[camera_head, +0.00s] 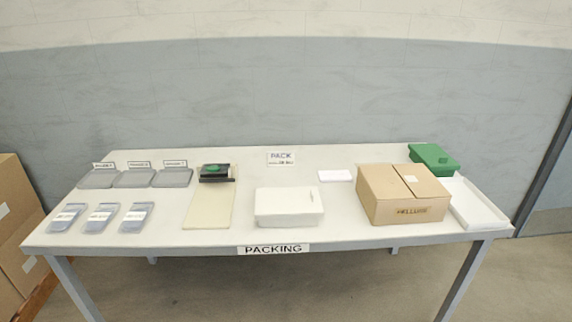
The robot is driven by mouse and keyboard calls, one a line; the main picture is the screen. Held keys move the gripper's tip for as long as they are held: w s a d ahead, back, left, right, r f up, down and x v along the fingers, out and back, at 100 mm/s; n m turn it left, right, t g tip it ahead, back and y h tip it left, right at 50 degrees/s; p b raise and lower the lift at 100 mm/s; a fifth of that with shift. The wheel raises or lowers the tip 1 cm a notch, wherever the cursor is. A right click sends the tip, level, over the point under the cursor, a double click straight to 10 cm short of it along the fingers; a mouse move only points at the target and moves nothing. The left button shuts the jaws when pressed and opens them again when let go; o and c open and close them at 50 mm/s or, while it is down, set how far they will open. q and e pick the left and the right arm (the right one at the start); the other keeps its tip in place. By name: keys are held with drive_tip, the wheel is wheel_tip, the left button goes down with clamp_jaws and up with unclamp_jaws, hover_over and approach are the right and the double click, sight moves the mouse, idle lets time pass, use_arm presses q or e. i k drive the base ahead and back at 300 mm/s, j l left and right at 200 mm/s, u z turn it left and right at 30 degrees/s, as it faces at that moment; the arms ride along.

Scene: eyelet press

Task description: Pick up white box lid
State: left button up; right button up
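A white box (289,207) stands near the front middle of the table, just behind the PACKING label. Its top looks closed and flat, with a small mark near the right side; I cannot clearly tell lid from body. A shallow white tray-like piece (472,204) with a raised rim lies at the table's right end; whether it is a lid I cannot tell. Neither of my grippers is in view.
A brown carton (403,196) stands between the white box and the tray-like piece. A green box (433,157) and a small white block (335,175) are farther back. A beige board (208,211) with a black-and-green device (216,173), grey trays (134,178) and clear packets (101,217) are left.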

sight(302, 202)
drive_tip(key=i+j+u, duration=0.3)
drive_tip(key=u, duration=0.2)
drive_tip(key=i+j+u, duration=0.35)
drive_tip(key=u, duration=0.15)
